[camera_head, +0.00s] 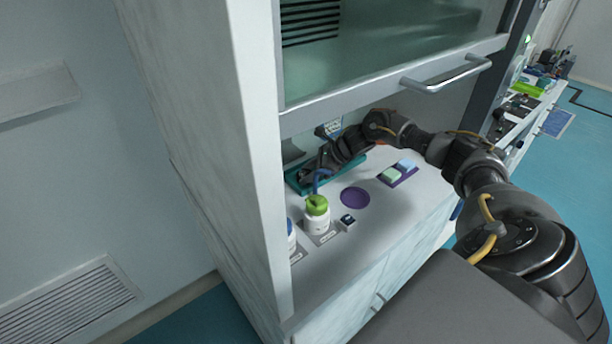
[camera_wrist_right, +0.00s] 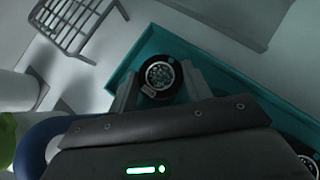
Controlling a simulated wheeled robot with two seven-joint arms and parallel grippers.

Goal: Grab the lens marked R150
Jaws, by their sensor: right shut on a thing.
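A round black lens (camera_wrist_right: 160,76) with a pale patterned centre sits between the fingers of my right gripper (camera_wrist_right: 160,92) in the right wrist view. The gripper is shut on it, over a teal tray (camera_wrist_right: 124,68). I cannot read the mark on this lens, nor tell whether it still touches the tray. Part of another dark round thing (camera_wrist_right: 306,162), perhaps a second lens, shows at the lower right corner. In the head view my right gripper (camera_head: 312,170) reaches into the cabinet over the teal tray (camera_head: 291,181); the lens is hidden there. My left gripper is not in view.
A green-capped bottle (camera_head: 317,214), a small dark blue block (camera_head: 347,221) and a purple disc (camera_head: 355,198) stand in front of the tray. A purple holder (camera_head: 407,178) bears pale blocks. The cabinet sash (camera_head: 390,88) hangs above my arm. A wire rack (camera_wrist_right: 72,28) stands nearby.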

